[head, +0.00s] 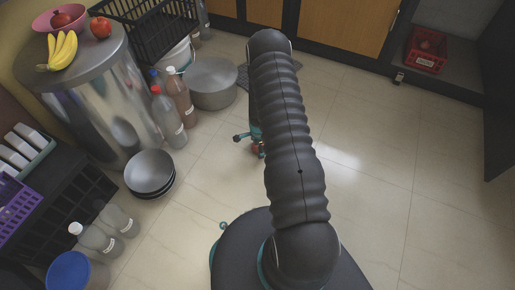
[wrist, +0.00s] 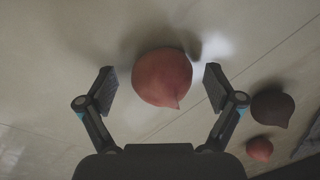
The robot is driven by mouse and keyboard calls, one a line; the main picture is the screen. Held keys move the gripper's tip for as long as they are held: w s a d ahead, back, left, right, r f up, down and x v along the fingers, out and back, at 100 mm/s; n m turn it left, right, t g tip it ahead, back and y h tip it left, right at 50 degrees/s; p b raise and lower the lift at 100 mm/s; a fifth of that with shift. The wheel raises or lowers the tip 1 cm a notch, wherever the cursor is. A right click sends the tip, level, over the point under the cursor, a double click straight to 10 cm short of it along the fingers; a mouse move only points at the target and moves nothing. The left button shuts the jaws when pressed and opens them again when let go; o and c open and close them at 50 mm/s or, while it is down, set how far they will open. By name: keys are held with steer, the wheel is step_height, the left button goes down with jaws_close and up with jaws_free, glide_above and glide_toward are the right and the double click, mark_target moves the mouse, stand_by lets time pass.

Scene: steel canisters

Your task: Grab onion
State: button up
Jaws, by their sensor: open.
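A round reddish onion (wrist: 162,77) with a small pointed tip lies on the pale tiled floor in the wrist view. My gripper (wrist: 158,88) is open, with one finger to the left and one to the right of the onion. A gap shows between the onion and each fingertip. In the head view my gripper (head: 250,140) is low near the floor, mostly hidden behind my arm, with a bit of reddish onion (head: 257,150) beside it. Two more onions, a dark one (wrist: 272,107) and a smaller red one (wrist: 259,149), lie to the right in the wrist view.
A steel canister (head: 115,95) carries bananas (head: 62,50) and a pomegranate-like red fruit (head: 101,27). Bottles (head: 168,118), a wide grey pot (head: 212,84) and stacked bowls (head: 150,172) stand on the floor at left. The floor at right is clear.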

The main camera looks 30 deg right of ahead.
steer(key=c, duration=1.3)
steer(key=shift+r, duration=0.15)
